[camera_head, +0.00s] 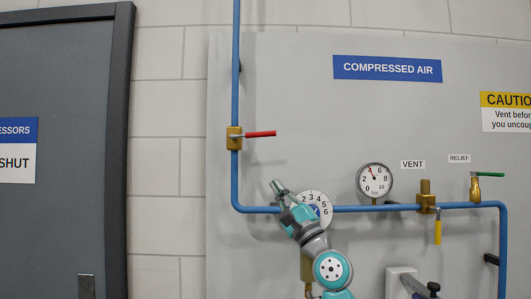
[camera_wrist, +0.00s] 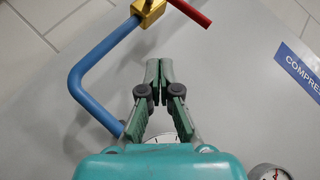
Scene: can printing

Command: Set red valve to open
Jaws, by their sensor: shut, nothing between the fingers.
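The red valve has a brass body (camera_head: 234,138) on the vertical blue pipe and a red lever handle (camera_head: 261,134). The lever points right, roughly horizontal, across the pipe. In the wrist view the brass body (camera_wrist: 149,12) and red lever (camera_wrist: 190,10) are at the top edge, the lever partly cut off. My gripper (camera_head: 276,186) is below the lever in the head view, apart from it, in front of the panel. In the wrist view my gripper's fingertips (camera_wrist: 159,70) are together with nothing between them.
The blue pipe (camera_head: 235,80) bends right below the valve. A numbered dial (camera_head: 318,200) is partly hidden behind my arm. A pressure gauge (camera_head: 374,181), a yellow-handled vent valve (camera_head: 438,230) and a green-handled relief valve (camera_head: 487,174) are to the right. A grey door (camera_head: 60,80) is at left.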

